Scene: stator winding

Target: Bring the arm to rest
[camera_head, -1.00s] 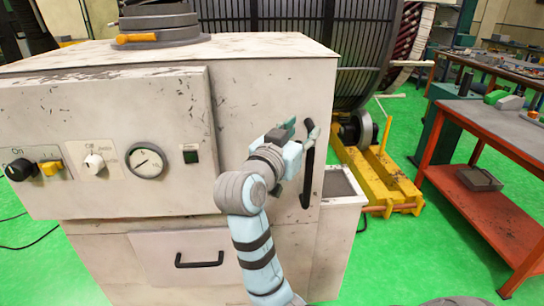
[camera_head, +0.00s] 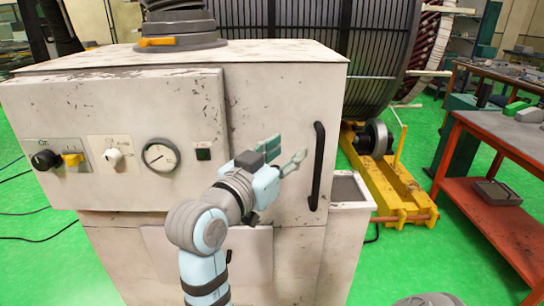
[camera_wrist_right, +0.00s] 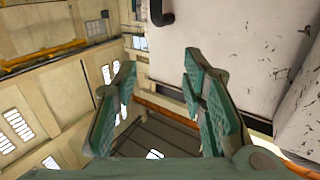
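My right gripper (camera_head: 286,152) is in front of the white cabinet (camera_head: 270,90), to the left of the black vertical door handle (camera_head: 317,165). Its two fingers are spread apart with nothing between them, and it is clear of the handle. In the right wrist view the gripper (camera_wrist_right: 155,85) also shows open and empty, with the cabinet's white surface (camera_wrist_right: 235,45) beyond it at the right. My left gripper is not in the head view.
The cabinet front carries knobs (camera_head: 45,159) and a round gauge (camera_head: 161,156). A yellow stand (camera_head: 395,185) with a large black drum (camera_head: 375,60) is behind at the right. A red workbench (camera_head: 490,215) stands farther right. Green floor between them is free.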

